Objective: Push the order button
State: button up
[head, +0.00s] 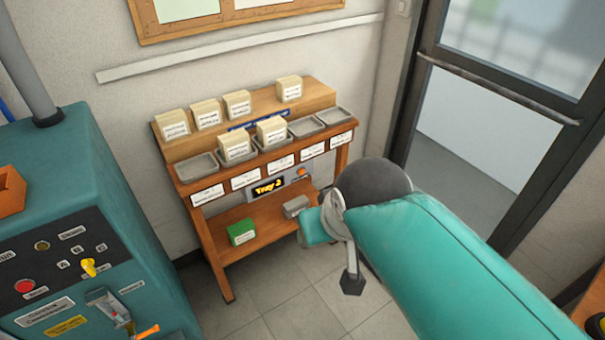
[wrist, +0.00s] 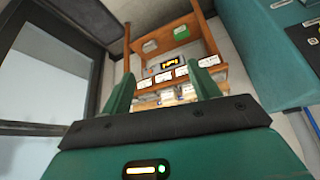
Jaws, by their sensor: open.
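A small round orange button (head: 301,172) sits on the grey panel under the shelf's tray row, just right of a dark display (head: 268,186) with yellow text that seems to read "Tray 2". I cannot read any label on the button. The wrist view shows the shelf upside down, with the display (wrist: 162,67) between my fingers; the button is too small to make out surely there. My gripper (wrist: 162,76) is open and empty, pointing at the shelf front with a gap before it. In the head view my arm mostly hides the gripper.
The wooden shelf (head: 217,236) holds cream boxes in and behind grey trays. A green box (head: 241,232) and a grey box (head: 296,206) rest on its lower board. A teal control cabinet (head: 75,185) stands left, a glass door (head: 480,130) right. Floor before the shelf is clear.

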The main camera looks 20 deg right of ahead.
grip_shut()
dwell(1.4)
